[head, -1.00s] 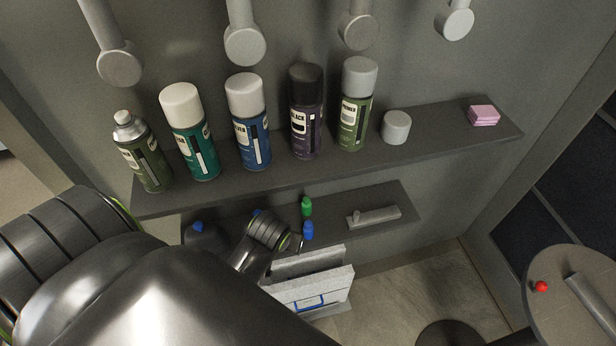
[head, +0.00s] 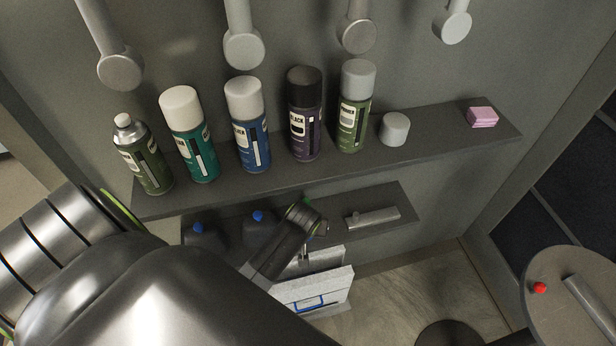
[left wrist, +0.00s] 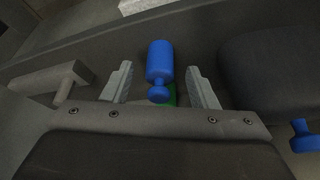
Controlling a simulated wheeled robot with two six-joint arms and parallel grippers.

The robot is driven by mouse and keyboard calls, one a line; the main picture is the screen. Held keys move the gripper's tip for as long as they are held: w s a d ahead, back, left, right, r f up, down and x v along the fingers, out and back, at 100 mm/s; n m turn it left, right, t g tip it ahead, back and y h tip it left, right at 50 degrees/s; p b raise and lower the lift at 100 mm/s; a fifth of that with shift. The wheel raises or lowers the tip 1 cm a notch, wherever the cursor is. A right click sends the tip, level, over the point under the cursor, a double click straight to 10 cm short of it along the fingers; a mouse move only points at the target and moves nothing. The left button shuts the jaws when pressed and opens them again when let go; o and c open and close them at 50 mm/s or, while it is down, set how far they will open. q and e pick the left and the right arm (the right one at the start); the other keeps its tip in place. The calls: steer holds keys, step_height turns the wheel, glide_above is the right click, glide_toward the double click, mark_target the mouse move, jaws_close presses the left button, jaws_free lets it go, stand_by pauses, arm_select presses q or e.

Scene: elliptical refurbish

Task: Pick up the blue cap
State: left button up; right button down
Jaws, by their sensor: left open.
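A small blue bottle-shaped piece (left wrist: 159,60), the likely blue cap, lies between the spread fingers of my left gripper (left wrist: 159,72) in the left wrist view. No contact with either finger shows; gaps remain on both sides. A green piece (left wrist: 170,95) is partly hidden behind it. Other blue caps sit on two dark jugs: one cap at the left (head: 199,227), one nearer the gripper (head: 258,215). My right gripper is not in view.
A dark jug (left wrist: 265,72) stands close to the right finger. A grey handled bar (head: 372,217) lies on the lower shelf. Several spray cans, including a blue one (head: 249,125), line the upper shelf (head: 435,140) above. A white box-like bin (head: 312,284) is below.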

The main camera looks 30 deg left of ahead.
arm_select(q)
steer(key=shift+x, duration=1.4)
steer(key=shift+c, duration=0.3)
steer(key=c, duration=0.9)
